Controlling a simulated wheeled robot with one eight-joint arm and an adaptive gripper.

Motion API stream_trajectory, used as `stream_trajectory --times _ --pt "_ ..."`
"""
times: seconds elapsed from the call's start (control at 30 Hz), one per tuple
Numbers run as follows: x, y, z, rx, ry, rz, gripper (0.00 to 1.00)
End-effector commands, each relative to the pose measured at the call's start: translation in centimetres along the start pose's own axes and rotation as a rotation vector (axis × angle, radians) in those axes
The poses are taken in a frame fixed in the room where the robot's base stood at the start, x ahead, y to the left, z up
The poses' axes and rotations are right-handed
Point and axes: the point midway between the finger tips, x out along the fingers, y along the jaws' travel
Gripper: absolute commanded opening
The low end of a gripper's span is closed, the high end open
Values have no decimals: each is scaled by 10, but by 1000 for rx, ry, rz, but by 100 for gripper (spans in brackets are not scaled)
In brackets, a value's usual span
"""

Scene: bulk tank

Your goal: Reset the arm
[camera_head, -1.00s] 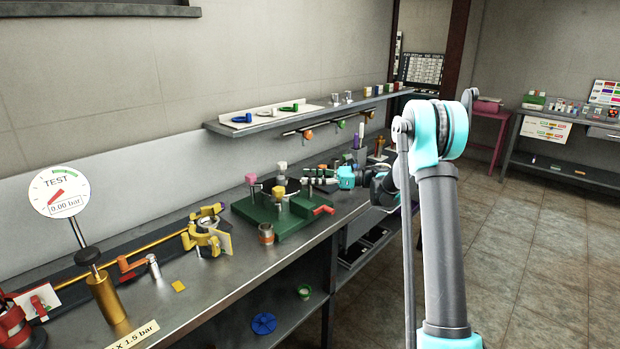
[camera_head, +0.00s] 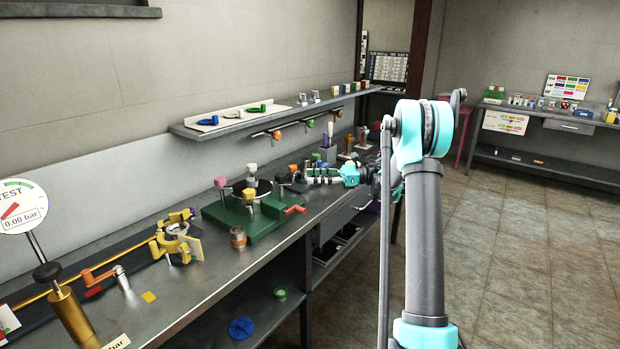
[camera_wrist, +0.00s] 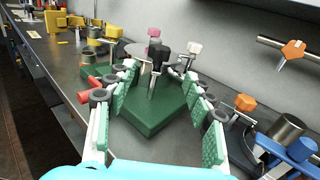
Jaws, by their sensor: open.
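My arm, with grey links and cyan joints, stands raised in the right half of the head view. My gripper (camera_head: 318,178) reaches left over the bench beside the green fixture (camera_head: 245,216). In the wrist view my gripper (camera_wrist: 157,88) is open, its green-padded fingers spread wide with nothing between them held. The green fixture also shows in the wrist view (camera_wrist: 150,117), beyond and between the fingers, with black, white and pink knobs standing on it. Whether the fingers touch any knob cannot be told.
The steel bench (camera_head: 190,283) runs along the wall under a shelf (camera_head: 240,123). A blue-handled part (camera_wrist: 297,150) lies close to the gripper's right. Open floor (camera_head: 500,260) lies right of the bench.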

Motion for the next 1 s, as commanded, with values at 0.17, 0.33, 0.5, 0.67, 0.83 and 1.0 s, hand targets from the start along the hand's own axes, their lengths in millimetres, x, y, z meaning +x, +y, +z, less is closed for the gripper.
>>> stream_trajectory --times 0.17,0.33,0.5,0.67,0.83,1.0 --pt "0 0 0 1 -1 -1 52" --pt "5 -10 26 48 -59 -98 52" --pt "-1 -34 94 222 -262 -362 52" --pt "-37 -48 149 463 -534 -614 52" --pt "-94 -43 170 761 -861 -831 52" --pt "-153 -12 149 1089 -1212 -1003 52"
